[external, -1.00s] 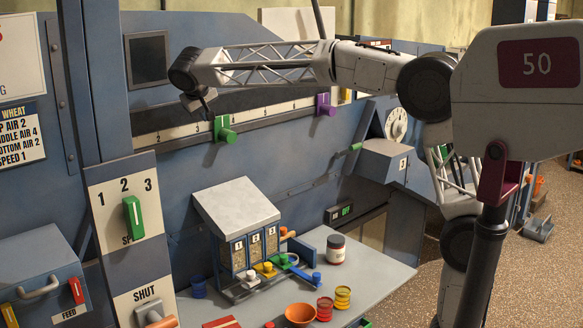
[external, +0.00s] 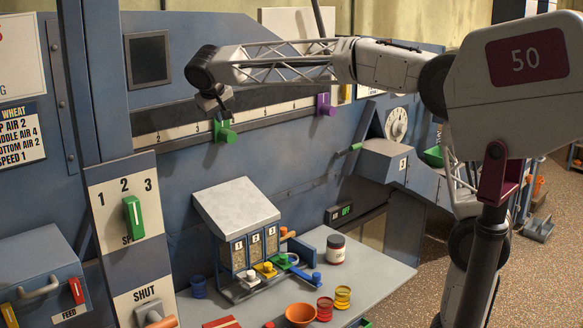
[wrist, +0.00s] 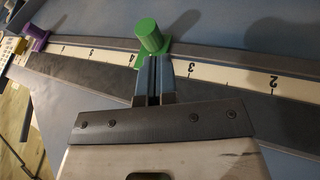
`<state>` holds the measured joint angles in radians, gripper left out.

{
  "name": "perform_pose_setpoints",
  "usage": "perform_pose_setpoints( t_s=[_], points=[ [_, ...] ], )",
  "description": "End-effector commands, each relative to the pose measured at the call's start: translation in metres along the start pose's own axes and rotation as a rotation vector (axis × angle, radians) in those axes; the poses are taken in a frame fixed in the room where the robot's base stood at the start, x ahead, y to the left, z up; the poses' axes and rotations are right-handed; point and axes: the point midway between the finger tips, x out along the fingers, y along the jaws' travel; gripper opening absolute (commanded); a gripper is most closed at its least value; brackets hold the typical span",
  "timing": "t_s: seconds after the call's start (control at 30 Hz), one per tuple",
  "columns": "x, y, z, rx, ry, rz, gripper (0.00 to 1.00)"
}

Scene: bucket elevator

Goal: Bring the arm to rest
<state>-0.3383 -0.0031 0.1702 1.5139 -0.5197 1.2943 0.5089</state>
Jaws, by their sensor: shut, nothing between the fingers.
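My gripper (external: 218,112) hangs below the wrist, in front of the numbered rail on the blue machine. In the wrist view its two fingers (wrist: 153,68) are together and empty. The green slider (external: 224,131) on the rail is just below the fingertips in the external view. In the wrist view the green slider (wrist: 151,38) is right beyond the tips. I cannot tell whether they touch it. My arm stretches leftwards, high across the picture.
A purple slider (external: 325,104) sits further right on the rail. Below, a bench (external: 385,278) carries a sample box (external: 236,205), a jar (external: 335,249), an orange bowl (external: 299,314) and small tins. A green-handled speed switch (external: 132,218) is on the left post.

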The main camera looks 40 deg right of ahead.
Motion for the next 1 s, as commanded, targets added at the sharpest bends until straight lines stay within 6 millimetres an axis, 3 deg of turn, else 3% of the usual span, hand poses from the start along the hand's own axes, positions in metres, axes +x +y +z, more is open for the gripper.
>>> perform_pose_setpoints(
  t_s=[0.5, 1.0],
  points=[
    [0.042, 0.079, 0.147, -0.038, -0.076, -0.126, 0.00],
    [0.089, 0.121, 0.312, -0.041, -0.121, -0.252, 0.00]
  ],
)
